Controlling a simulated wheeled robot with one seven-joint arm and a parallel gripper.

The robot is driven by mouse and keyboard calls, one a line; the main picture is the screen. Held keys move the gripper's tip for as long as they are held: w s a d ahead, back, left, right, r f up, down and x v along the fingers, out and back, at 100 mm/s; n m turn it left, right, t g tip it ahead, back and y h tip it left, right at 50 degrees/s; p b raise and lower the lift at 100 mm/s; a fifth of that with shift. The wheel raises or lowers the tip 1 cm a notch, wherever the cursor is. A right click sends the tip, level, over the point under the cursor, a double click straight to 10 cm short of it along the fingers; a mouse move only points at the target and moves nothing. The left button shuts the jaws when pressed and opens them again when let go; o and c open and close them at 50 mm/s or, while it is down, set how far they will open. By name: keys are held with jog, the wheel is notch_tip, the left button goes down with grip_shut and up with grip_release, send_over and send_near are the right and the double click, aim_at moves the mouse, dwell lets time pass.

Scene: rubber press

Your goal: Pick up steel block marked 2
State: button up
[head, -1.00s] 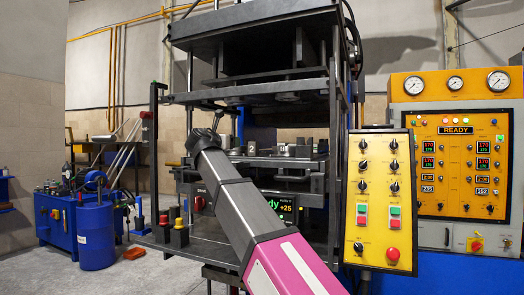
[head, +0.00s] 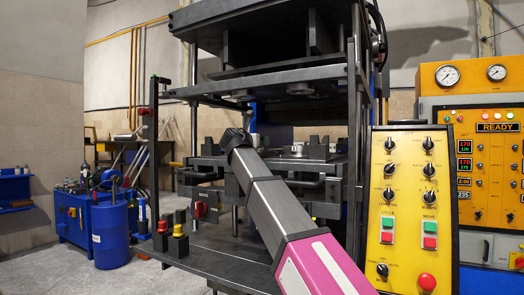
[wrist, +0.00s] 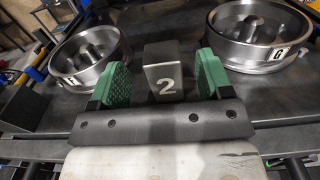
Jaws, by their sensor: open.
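The steel block marked 2 (wrist: 164,80) stands upright between the two green finger pads of my gripper (wrist: 160,64) in the wrist view. Its numbered face points toward the wrist camera. My gripper is open, with dark gaps between the pads and the block's sides. In the head view my arm reaches into the press, and my gripper (head: 247,122) is small there. I cannot make out the block in that view.
In the wrist view, steel ring moulds stand left (wrist: 88,58) and right (wrist: 254,36) of the block, the right one marked G. The press's heavy upper plate (head: 275,82) hangs above. A yellow control panel (head: 409,210) stands right of my arm.

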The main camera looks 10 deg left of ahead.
jog(key=x, duration=0.5)
jog(key=shift+w+d, duration=0.2)
jog(key=shift+w, duration=0.1)
jog(key=shift+r, duration=0.1)
grip_shut()
